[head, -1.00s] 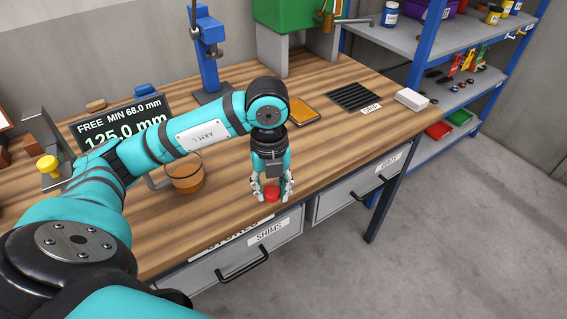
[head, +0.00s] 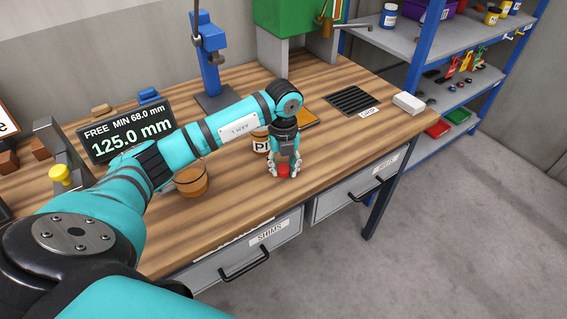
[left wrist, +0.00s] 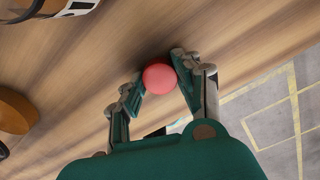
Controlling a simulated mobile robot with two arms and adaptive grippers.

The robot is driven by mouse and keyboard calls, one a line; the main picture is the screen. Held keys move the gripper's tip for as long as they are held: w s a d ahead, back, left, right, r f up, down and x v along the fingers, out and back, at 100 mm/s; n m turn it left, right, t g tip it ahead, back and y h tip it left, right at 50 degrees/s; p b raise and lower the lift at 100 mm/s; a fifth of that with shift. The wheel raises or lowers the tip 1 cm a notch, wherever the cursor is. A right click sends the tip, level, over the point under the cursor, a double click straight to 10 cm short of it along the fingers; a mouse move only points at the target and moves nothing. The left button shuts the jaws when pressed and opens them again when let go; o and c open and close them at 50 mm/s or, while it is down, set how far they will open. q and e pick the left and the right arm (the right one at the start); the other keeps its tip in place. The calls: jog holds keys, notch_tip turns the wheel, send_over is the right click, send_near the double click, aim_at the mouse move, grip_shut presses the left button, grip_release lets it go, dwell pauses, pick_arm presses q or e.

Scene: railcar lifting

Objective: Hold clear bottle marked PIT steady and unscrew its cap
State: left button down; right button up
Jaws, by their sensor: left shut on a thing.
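My left gripper (head: 284,169) is shut on a red cap (head: 284,172), above or on the bench top near its front edge; I cannot tell whether the cap touches the wood. In the left wrist view the red cap (left wrist: 160,77) sits between the two fingertips. The bottle marked PIT (head: 262,143) stands behind and left of the gripper, with only "PI" of its label showing; my arm hides its top. The cap is apart from it. A rounded item with a black-and-white band, probably this bottle (left wrist: 75,8), is cut off in the left wrist view. My right gripper is not in view.
A display (head: 128,132) reads 125.0 mm. A black slotted mat (head: 354,100) and a white block (head: 408,104) lie at the right. A blue stand (head: 211,75) is at the back. Bare wood lies right of the gripper.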

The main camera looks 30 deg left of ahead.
pick_arm(q)
jog(key=shift+f, duration=0.1)
jog(key=shift+f+b, duration=0.25)
jog(key=shift+b, duration=0.05)
jog(key=c, duration=0.9)
grip_release()
